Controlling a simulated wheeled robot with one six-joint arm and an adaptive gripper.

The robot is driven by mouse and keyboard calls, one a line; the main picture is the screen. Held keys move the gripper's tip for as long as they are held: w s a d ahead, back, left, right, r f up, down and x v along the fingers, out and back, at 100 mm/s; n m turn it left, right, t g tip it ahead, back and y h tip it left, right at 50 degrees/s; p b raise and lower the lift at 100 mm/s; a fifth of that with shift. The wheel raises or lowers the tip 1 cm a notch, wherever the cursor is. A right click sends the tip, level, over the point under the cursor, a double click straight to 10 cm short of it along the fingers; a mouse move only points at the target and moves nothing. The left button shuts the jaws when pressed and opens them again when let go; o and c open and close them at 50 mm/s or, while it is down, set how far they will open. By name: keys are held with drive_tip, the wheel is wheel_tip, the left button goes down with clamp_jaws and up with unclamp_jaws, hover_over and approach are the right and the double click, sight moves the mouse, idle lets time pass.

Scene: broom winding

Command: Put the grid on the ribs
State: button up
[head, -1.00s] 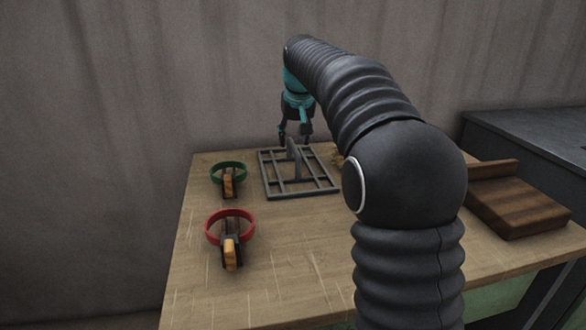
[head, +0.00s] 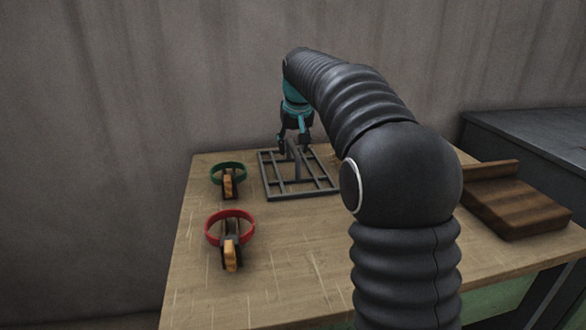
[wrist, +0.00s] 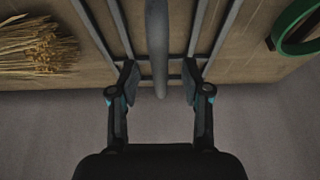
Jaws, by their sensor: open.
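The grid (head: 300,195) is a grey metal frame with crossing bars, lying flat on the table towards the back. The grid's bars (wrist: 198,28) pass beyond the fingertips. I cannot make out which thing the ribs are.
A green ring holder (head: 229,167) and a red ring holder (head: 229,214) stand left of the grid. A straw bundle (wrist: 38,48) lies beside the grid. A brown wooden board (head: 515,207) lies at the right. The table's front left (head: 200,290) is clear.

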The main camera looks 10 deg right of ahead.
clamp_jaws()
drive_tip(key=shift+r, duration=0.1)
idle(0.3)
